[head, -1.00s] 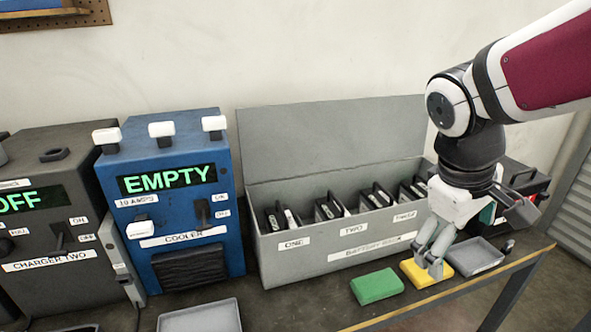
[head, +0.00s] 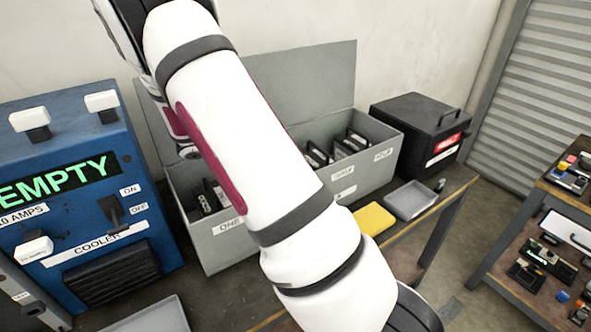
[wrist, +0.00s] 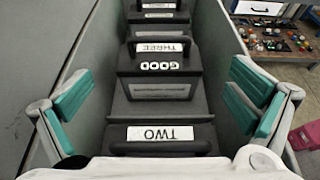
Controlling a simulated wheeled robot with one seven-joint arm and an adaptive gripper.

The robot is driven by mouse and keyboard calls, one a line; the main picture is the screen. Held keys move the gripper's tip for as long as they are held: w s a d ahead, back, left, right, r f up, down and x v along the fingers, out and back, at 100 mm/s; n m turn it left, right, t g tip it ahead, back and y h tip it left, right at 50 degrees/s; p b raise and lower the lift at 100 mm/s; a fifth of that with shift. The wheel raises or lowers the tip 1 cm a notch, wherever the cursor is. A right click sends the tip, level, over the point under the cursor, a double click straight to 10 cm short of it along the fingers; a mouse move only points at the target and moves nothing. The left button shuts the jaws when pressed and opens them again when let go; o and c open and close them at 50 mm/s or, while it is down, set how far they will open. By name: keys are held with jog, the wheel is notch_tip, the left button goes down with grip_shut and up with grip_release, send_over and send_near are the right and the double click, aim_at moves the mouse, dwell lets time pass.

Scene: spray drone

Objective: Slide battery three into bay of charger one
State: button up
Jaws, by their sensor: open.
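Battery three (wrist: 158,88) is a dark block with a top handle, a "THREE" label and the word "GOOD". It stands in the grey battery box, and its label appears upside down in the wrist view. My gripper (wrist: 163,98) is open, with teal pads wide apart on either side of the box's row. Battery two (wrist: 163,134) is nearest the camera, between the fingers and below. Battery three is farther along the row; nothing is held. In the head view my arm hides the gripper and part of the battery box (head: 372,172). Charger one is not in view.
The blue cooler (head: 150,236) reads "EMPTY" and stands left of the box. A yellow block (head: 375,219) and a grey tray (head: 411,200) lie in front of the box. A black case (head: 420,120) stands at right. Another tray (head: 150,318) lies at the front left.

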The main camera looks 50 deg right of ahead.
aim_at(316, 147)
jog(key=p+x, duration=0.1)
jog(key=x, duration=1.2)
jog(key=shift+d+f, duration=0.25)
jog(key=shift+d, duration=0.05)
jog(key=c, duration=1.5)
jog(key=shift+d+r, duration=0.1)
jog(key=shift+r, duration=0.1)
jog(key=shift+c, duration=1.1)
jog(key=shift+r, duration=0.1)
